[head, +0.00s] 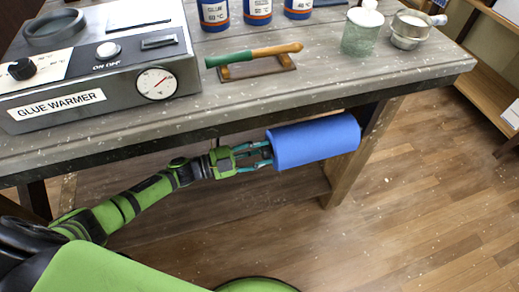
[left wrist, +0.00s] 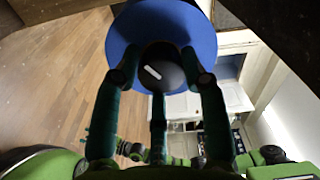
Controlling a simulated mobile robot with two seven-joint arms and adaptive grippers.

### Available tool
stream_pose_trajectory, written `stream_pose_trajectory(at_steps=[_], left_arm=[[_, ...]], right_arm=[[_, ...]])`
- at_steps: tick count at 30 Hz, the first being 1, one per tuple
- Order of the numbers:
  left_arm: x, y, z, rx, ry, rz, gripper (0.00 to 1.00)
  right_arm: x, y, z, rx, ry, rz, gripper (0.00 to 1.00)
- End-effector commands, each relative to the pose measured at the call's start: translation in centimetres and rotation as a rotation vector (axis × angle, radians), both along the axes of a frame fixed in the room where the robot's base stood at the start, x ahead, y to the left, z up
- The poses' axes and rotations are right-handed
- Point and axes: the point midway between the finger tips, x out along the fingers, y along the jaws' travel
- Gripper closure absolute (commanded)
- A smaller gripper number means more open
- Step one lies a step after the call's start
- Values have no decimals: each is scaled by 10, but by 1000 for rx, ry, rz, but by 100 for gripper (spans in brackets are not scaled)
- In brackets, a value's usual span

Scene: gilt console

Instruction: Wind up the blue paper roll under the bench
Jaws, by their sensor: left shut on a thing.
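The blue paper roll (head: 315,142) hangs level under the front edge of the bench (head: 230,118), near its right leg. In the left wrist view its round blue end (left wrist: 140,25) faces me, with a dark round knob (left wrist: 160,68) at the centre. My left gripper (head: 266,154) reaches under the bench from the left and meets the roll's left end. In the left wrist view its teal fingers (left wrist: 162,75) are closed around the knob. The roll's far end and mount are hidden. My right gripper is not seen.
The bench leg (head: 355,160) is close to the roll. The floor in front is clear.

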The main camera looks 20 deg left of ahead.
Motion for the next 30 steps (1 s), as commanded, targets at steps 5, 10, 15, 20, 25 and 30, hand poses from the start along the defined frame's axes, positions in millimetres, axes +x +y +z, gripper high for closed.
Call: stream_pose_trajectory(at_steps=[5, 10, 15, 20, 25, 30], left_arm=[[7, 4, 6, -94, 127, 17, 90], [7, 4, 5, -170, 241, 17, 90], [6, 4, 3, -231, 330, 16, 90], [7, 4, 3, -268, 387, 17, 91], [7, 4, 2, -290, 421, 18, 91], [6, 5, 1, -297, 433, 18, 91]], right_arm=[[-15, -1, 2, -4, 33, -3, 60], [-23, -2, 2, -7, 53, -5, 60], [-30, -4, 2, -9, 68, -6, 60], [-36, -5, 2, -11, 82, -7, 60], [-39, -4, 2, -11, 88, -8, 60], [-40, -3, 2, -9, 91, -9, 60]])
